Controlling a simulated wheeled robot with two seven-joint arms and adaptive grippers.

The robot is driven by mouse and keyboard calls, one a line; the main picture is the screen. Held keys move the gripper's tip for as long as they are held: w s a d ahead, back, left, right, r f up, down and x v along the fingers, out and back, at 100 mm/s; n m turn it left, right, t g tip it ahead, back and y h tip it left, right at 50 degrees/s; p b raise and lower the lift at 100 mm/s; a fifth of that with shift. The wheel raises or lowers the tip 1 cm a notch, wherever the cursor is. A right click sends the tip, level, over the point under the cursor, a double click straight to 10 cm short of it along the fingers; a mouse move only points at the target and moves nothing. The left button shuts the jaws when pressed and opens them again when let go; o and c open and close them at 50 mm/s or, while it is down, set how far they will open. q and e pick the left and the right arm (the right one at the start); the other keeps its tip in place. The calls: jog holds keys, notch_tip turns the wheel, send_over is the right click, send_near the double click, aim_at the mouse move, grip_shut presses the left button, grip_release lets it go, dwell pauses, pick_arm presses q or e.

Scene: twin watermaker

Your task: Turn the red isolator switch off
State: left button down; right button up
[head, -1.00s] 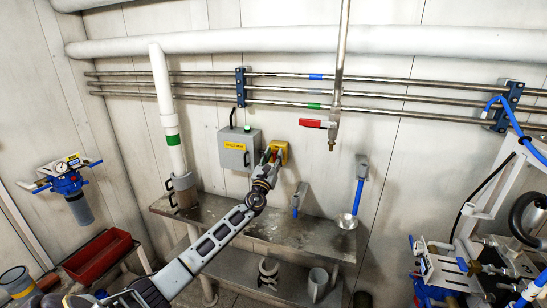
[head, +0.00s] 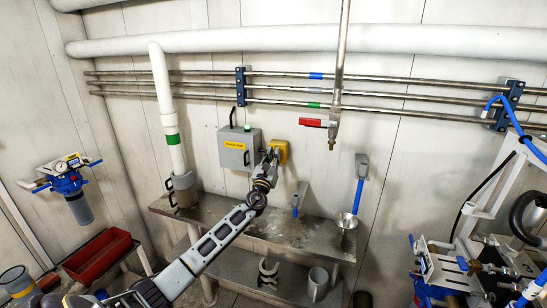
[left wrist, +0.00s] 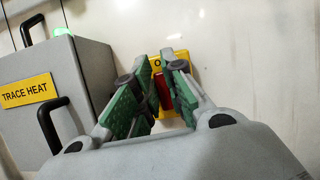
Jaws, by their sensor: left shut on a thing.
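The isolator is a yellow box (head: 283,150) on the back wall, right of the grey trace heat cabinet. Its red switch (left wrist: 163,89) shows between my fingers in the left wrist view, in front of the yellow plate (left wrist: 169,114). My left gripper (head: 270,156) reaches up to the box from below and left. In the left wrist view its green-padded fingers (left wrist: 156,72) stand on both sides of the red switch and are shut on it. The fingers hide part of the plate and its lettering, so the switch's setting cannot be read. My right gripper is not in view.
The grey trace heat cabinet (head: 238,150) with a black handle (left wrist: 62,122) stands close left of the gripper. A metal bench (head: 230,224) is below. A red-handled valve (head: 312,123) hangs on a pipe at upper right. Bare wall lies right of the isolator.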

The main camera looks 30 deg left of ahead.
pick_arm(q)
jog(key=n+g+y, duration=0.1)
jog(key=n+g, duration=0.1)
jog(key=n, duration=0.5)
jog(key=f+n+g+y+p, duration=0.1)
jog(key=n+g+y, duration=0.1)
jog(key=n, duration=0.5)
jog(key=a+n+g+y+p, duration=0.1)
jog(key=n+g, duration=0.2)
jog(key=n, duration=0.4)
jog(key=shift+s+a+f+y, duration=0.1)
jog(key=shift+s+f+y, duration=0.1)
jog(key=shift+y, duration=0.2)
jog(key=shift+n, duration=0.3)
jog(key=c, duration=1.5)
grip_release()
